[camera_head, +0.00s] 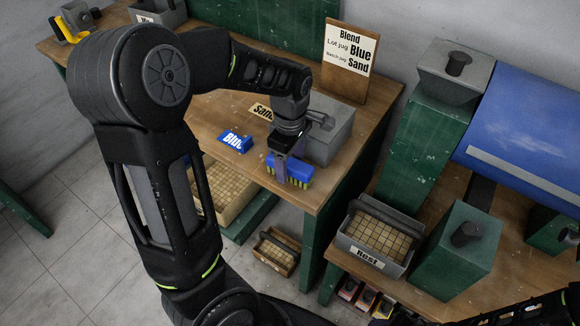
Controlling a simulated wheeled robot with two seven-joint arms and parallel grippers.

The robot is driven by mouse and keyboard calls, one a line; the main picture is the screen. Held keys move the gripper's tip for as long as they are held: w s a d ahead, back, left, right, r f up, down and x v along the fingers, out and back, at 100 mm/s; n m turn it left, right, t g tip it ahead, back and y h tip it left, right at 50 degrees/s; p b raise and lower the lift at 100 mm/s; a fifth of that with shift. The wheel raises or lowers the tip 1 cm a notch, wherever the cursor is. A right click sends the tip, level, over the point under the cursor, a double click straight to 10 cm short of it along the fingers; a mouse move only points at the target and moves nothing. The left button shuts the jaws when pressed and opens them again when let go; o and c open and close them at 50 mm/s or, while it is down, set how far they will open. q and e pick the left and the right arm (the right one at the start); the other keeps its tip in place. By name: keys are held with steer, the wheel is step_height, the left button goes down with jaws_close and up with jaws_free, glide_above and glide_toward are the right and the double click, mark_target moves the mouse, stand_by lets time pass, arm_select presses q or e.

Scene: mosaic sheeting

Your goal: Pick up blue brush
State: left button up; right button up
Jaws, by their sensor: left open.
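The blue brush (300,170) has a blue block body and yellow bristles along its lower edge. It is at the front right part of the wooden table, near the front edge. My left gripper (281,170) points down at the brush's left part, with a finger in front of its near side. The gripper is open. The arm comes in from the left and hides part of the table. The far finger is hidden, so contact with the brush cannot be told. My right gripper is not in view.
A grey box (337,128) stands just behind the brush. A blue card (236,142) and a "Sand" card (261,111) lie to the left. A sign (347,62) stands at the back. A grey tile crate (347,243) sits on the lower right bench.

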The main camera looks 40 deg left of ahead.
arm_select(q)
steer(key=shift+c, duration=0.3)
jaws_close()
stand_by(0.7)
